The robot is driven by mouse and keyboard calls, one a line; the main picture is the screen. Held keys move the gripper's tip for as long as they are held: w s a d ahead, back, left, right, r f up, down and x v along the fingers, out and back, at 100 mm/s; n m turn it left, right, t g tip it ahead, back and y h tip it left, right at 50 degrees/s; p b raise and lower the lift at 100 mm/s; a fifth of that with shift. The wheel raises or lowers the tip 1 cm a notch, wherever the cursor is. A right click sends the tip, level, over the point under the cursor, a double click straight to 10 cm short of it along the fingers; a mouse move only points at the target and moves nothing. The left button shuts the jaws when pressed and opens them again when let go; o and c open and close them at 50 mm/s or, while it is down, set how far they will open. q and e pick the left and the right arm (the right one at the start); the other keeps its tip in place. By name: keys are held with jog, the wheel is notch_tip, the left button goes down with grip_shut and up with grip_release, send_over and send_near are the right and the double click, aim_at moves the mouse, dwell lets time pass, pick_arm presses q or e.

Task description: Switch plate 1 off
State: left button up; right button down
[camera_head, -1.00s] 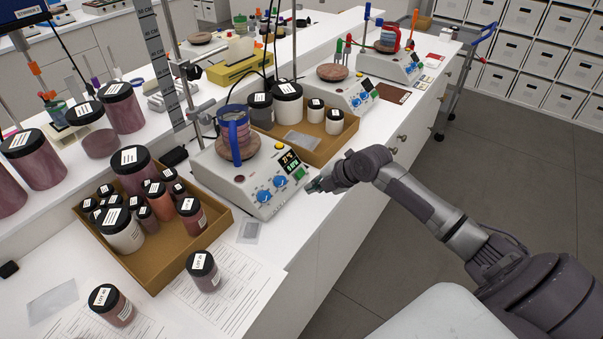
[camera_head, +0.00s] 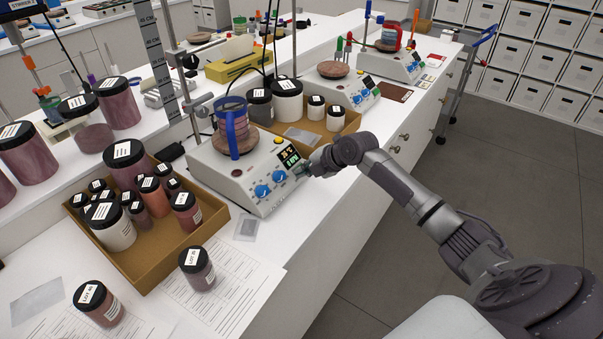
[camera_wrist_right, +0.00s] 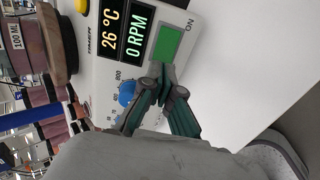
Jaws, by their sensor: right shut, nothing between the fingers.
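The nearest hot plate stirrer (camera_head: 232,186) is white, with two blue knobs, a lit display and a beaker (camera_head: 233,112) with a blue handle on its round top. In the right wrist view its display (camera_wrist_right: 127,32) reads 26 °C and 0 RPM. A green switch (camera_wrist_right: 168,46) sits beside the display, near the printed word ON. My right gripper (camera_head: 309,169) is at the plate's front right corner. In the right wrist view its shut, empty fingertips (camera_wrist_right: 162,72) are at the switch's lower edge; I cannot tell if they touch. My left gripper is out of view.
A cardboard tray (camera_head: 160,277) of pigment jars stands left of the plate, with loose jars on paper sheets in front. Behind are a second tray with jars and more hot plates (camera_head: 349,92). The floor (camera_head: 480,180) right of the bench is clear.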

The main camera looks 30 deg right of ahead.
dwell(0.4)
jog(key=shift+w+a+f+b, duration=0.15)
jog(key=shift+w+f+b, duration=0.25)
jog(key=shift+b, duration=0.2)
jog(key=shift+p+v, duration=0.65)
jog(key=shift+v, duration=0.1)
jog(key=p+v, duration=0.1)
jog(key=v, duration=1.3)
jog(key=shift+s, duration=0.2)
jog(key=shift+r, duration=0.15)
